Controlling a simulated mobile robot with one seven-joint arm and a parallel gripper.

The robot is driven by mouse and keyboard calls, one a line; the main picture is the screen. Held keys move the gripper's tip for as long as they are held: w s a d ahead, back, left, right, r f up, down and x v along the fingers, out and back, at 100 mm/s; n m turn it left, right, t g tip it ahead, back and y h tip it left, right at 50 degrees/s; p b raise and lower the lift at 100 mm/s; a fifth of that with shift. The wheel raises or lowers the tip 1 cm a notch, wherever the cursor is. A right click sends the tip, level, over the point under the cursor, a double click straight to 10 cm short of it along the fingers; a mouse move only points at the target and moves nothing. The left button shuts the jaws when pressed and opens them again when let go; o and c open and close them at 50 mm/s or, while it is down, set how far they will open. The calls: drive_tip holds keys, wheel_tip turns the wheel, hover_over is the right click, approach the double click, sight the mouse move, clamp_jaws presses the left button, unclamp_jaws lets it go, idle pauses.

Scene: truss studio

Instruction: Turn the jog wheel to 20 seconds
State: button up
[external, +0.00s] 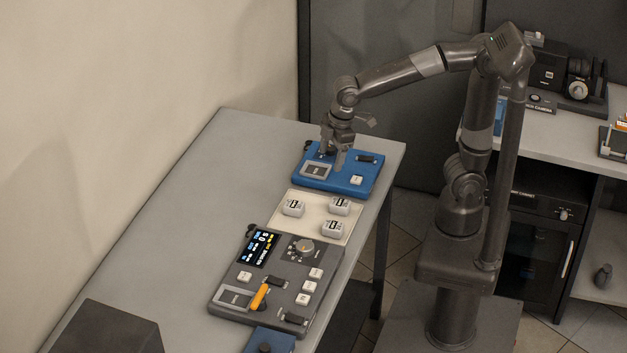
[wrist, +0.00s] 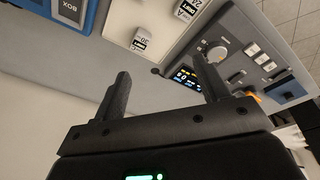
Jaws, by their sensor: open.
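The jog wheel is a round grey knob (external: 303,246) on the upper right of a dark grey console (external: 222,297). It also shows in the wrist view (wrist: 216,53), beyond the right finger. A lit screen (external: 261,247) sits left of the wheel; its digits are too small to read surely. My gripper (external: 332,160) is open and empty, pointing down over the blue panel at the far end of the table, well away from the wheel. In the wrist view its two fingers (wrist: 162,68) are spread with nothing between them.
The blue panel (external: 341,182) lies beneath my gripper. A pale tray (external: 333,209) with white blocks lies between the panel and the console. An orange lever (external: 259,297) stands up from the console. A dark box (external: 108,328) is at the near left. The table's left side is clear.

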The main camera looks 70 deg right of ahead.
drive_tip(key=w+a+f+n+g, duration=0.15)
drive_tip(key=a+f+n, duration=0.25)
drive_tip(key=a, duration=0.7)
drive_tip(key=n, duration=0.2)
hover_over(305, 244)
wheel_tip(305, 244, down, 4)
drive_tip(key=shift+g+h, duration=0.25)
drive_tip(key=shift+h, duration=0.15)
wheel_tip(305, 244, down, 10)
drive_tip(key=shift+f, duration=0.25)
drive_tip(key=shift+c, duration=0.5)
drive_tip(key=c, duration=0.9)
